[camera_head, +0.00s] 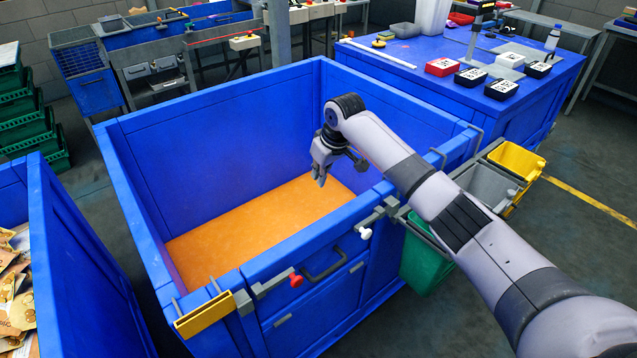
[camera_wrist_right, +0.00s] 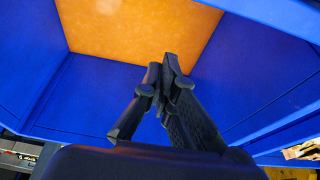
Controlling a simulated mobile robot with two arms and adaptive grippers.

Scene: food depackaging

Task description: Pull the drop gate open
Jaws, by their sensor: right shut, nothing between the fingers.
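The blue bin (camera_head: 215,122) stands in the middle of the head view with an orange floor (camera_head: 250,225). The drop gate (camera_head: 318,297) is in its near wall, upright, with a dark bar handle (camera_head: 325,268). A red knob (camera_head: 296,280) sits left of the handle and a white knob (camera_head: 365,233) right of it. My right gripper (camera_head: 319,181) reaches over the near right wall and hangs inside the bin, pointing down, shut and empty, apart from the handle. In the wrist view its fingers (camera_wrist_right: 168,65) show against the orange floor and blue walls. My left gripper is not in view.
A yellow plate (camera_head: 204,314) is on the bin's near left corner. Green (camera_head: 425,262), grey (camera_head: 487,186) and yellow (camera_head: 517,163) bins hang at the right side. A blue table (camera_head: 410,80) with small boxes stands behind. Another blue bin (camera_head: 75,270) with packets is left.

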